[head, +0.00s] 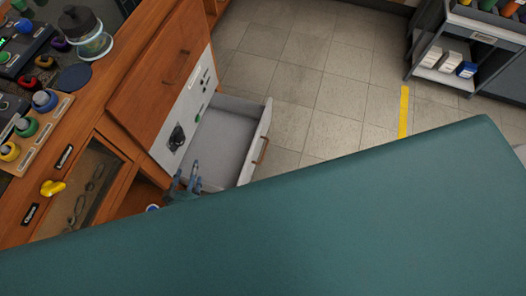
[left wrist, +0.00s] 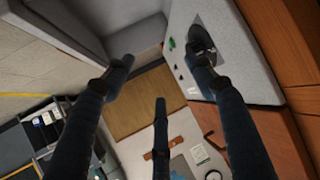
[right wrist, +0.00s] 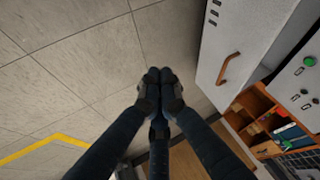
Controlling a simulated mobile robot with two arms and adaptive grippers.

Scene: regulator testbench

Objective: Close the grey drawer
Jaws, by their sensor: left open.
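The grey drawer (head: 222,142) stands pulled out of the wooden cabinet in the head view, its inside bare where visible. Its front carries a wooden handle (head: 262,150). My left gripper (head: 186,178) is at the drawer's near side, beside the cabinet face. In the left wrist view its fingers (left wrist: 158,62) are spread, with nothing between them, and the grey drawer (left wrist: 135,40) is beyond them. My right gripper (right wrist: 160,78) has its fingertips together with nothing seen held. A light grey front with a handle (right wrist: 228,68) is to its right. The right gripper is not visible in the head view.
The cabinet's grey panel (head: 205,75) has sockets and a green button. A glass-topped compartment (head: 92,185) and a yellow knob (head: 52,187) are at left. Tiled floor (head: 310,80) lies clear beyond the drawer. A grey shelf cart (head: 470,50) stands at the far right.

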